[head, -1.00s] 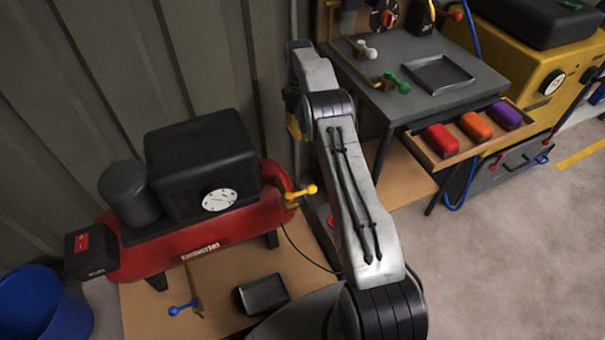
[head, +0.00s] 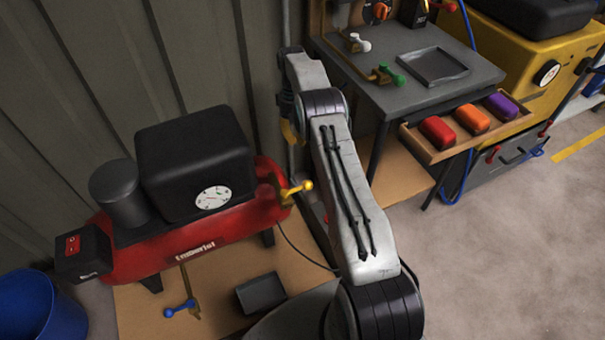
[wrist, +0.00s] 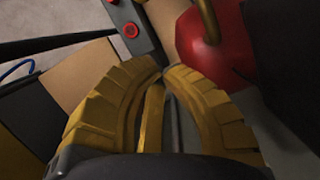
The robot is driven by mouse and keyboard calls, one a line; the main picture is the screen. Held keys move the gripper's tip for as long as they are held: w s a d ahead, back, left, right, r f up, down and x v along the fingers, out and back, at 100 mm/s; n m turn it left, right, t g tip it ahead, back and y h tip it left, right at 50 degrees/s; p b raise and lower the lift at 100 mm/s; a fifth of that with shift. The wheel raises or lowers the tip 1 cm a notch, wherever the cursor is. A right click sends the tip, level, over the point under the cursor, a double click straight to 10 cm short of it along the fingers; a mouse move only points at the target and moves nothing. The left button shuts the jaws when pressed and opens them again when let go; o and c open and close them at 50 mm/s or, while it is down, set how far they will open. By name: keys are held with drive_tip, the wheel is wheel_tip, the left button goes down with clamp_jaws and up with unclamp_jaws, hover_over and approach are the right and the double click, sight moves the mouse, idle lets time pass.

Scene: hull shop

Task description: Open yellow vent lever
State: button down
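The yellow vent lever (head: 300,188) has a round knob and sits on a brass fitting at the right end of the red compressor tank (head: 185,245). In the wrist view, the red tank end (wrist: 205,55) shows at the top right, with a brass-coloured curved piece (wrist: 208,20) against it. I cannot tell whether that piece belongs to the lever. My gripper (wrist: 163,68) has its yellow fingers bowed, with the tips together and nothing visible held between them. In the head view only a bit of its yellow shows, behind my arm and above the lever, apart from it.
A grey bench (head: 405,95) with white (head: 357,43) and green (head: 392,77) levers and an open drawer (head: 440,152) stands right. The corrugated wall is close behind.

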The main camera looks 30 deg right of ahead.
sight(298, 189)
drive_tip(key=s+a+f+b, duration=0.1)
drive_tip(key=s+f+b, duration=0.4)
drive_tip(key=f, duration=0.3)
drive_tip(key=shift+s+f, duration=0.15)
drive_tip(key=shift+s, duration=0.05)
drive_tip(key=shift+s, duration=0.1)
idle(0.3)
